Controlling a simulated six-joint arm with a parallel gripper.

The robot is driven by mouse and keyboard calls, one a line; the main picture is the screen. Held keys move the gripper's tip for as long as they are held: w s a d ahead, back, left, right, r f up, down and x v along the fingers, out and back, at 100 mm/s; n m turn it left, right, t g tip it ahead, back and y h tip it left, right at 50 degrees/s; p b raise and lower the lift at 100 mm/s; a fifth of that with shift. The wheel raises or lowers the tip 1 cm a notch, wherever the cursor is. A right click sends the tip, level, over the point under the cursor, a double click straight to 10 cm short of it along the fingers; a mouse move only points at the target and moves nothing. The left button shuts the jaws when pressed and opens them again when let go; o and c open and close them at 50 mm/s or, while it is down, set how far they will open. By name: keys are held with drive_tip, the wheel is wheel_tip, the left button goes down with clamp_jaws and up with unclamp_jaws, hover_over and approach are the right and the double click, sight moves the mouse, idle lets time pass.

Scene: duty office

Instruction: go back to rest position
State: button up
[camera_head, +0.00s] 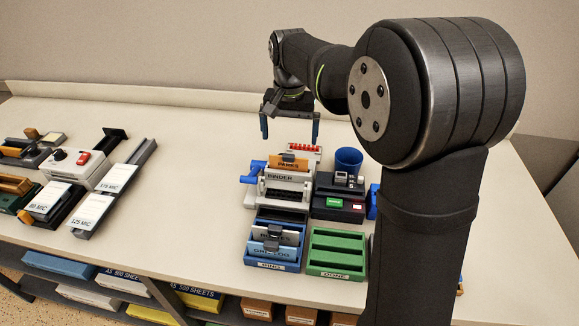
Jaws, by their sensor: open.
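My gripper (290,128) is in the upper middle of the head view, pointing down above the back of the worktop (190,130). Its two blue fingers are apart, with nothing between them. It is above and behind the white binder machine (286,190), which has an orange card marked PARKS (288,164) standing in it. I cannot tell the exact height of the fingers over the machine. My arm reaches back from the right front and hides part of the worktop's right side.
A blue tray (262,262) holding cards and a green tray (336,256) stand in front of the binder. A dark device (338,205) and a blue cup (348,160) are right of it. A white machine (75,168) and label stacks stand left. The middle-left worktop is clear.

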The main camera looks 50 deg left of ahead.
wheel_tip(320, 180, up, 8)
idle(0.5)
